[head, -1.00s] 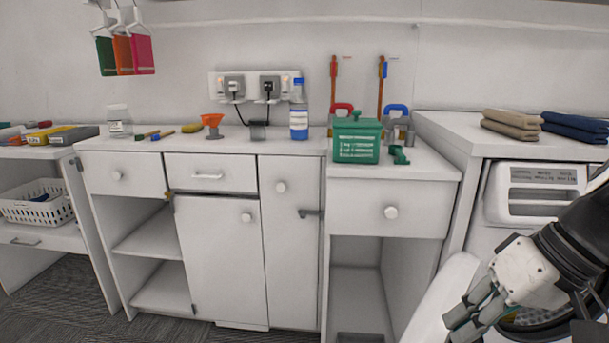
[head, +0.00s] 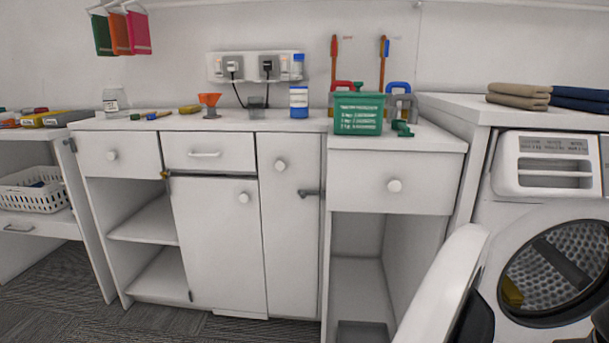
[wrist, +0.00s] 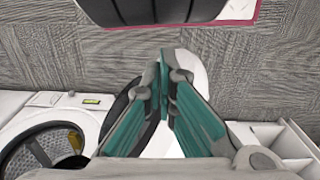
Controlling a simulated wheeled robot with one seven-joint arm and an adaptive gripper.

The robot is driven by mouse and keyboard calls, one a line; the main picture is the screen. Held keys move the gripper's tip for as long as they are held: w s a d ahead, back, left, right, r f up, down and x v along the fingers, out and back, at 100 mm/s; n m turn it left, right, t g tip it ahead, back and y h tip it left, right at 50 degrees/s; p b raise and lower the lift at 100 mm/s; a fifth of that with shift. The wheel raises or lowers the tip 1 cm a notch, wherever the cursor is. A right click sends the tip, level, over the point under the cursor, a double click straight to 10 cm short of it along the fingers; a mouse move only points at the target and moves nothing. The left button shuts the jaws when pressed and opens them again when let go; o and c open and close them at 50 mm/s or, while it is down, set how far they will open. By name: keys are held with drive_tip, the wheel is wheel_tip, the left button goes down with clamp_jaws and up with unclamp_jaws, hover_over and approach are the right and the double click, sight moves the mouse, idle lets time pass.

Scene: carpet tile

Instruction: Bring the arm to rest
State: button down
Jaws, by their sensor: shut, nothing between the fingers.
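My gripper (wrist: 164,88) shows in the wrist view with its teal-padded fingers together and nothing between them. It hangs over the grey carpet tile (wrist: 240,85), above the open washer door (wrist: 185,70). In the head view my gripper is out of the frame.
The front-loading washer (head: 545,215) stands at the right with its round door (head: 440,285) swung open and a yellow item (head: 511,291) in the drum. A green box (head: 358,114) and several small items stand on the white cabinets. Carpet is clear at the lower left.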

wheel_tip(320, 180, up, 35)
drive_tip(key=t+p, duration=0.4)
drive_tip(key=p, duration=2.9)
drive_tip(key=shift+d+f+n, duration=0.2)
drive_tip(key=shift+n, duration=0.1)
drive_tip(key=shift+d, duration=0.1)
